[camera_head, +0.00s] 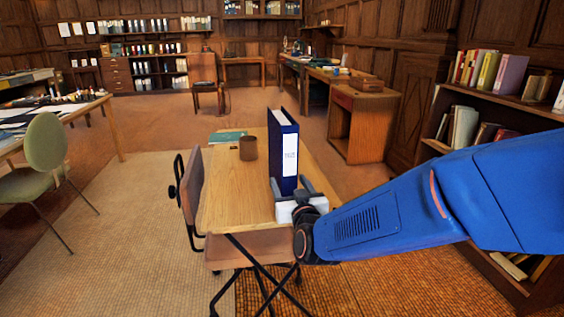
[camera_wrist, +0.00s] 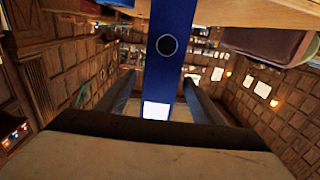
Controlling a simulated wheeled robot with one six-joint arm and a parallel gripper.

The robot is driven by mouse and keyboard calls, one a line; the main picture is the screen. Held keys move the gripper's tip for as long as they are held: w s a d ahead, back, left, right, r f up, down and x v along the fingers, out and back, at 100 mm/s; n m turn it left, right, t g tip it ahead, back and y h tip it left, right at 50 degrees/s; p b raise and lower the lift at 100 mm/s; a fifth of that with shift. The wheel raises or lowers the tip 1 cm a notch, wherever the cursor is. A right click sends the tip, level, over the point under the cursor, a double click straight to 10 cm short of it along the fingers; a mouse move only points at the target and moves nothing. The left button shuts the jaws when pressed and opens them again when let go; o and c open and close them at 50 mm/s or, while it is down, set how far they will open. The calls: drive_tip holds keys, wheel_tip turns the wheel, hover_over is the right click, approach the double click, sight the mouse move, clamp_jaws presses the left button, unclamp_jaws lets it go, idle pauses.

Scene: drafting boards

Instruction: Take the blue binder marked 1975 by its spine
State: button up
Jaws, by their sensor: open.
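A blue binder (camera_head: 276,145) stands upright on the wooden table (camera_head: 235,200). Its spine faces me and carries a white label whose small writing I cannot read for certain. My gripper (camera_head: 292,185) is at the lower part of the spine, with its fingers open to either side of it. In the wrist view, which is upside down, the blue spine (camera_wrist: 170,70) with its round finger hole and white label lies between the two spread fingers. I cannot tell whether either finger touches the binder. The lower end of the spine is partly hidden by my gripper in the head view.
A brown cup (camera_head: 248,148) and a green book (camera_head: 227,136) lie behind and left of the binder. A chair (camera_head: 192,195) stands at the table's left side. A bookshelf (camera_head: 495,100) is on the right. The table's near left part is bare.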

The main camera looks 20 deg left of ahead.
drive_tip(key=shift+x, duration=1.25)
drive_tip(key=shift+c, duration=0.6)
clamp_jaws()
drive_tip(key=shift+r, duration=0.1)
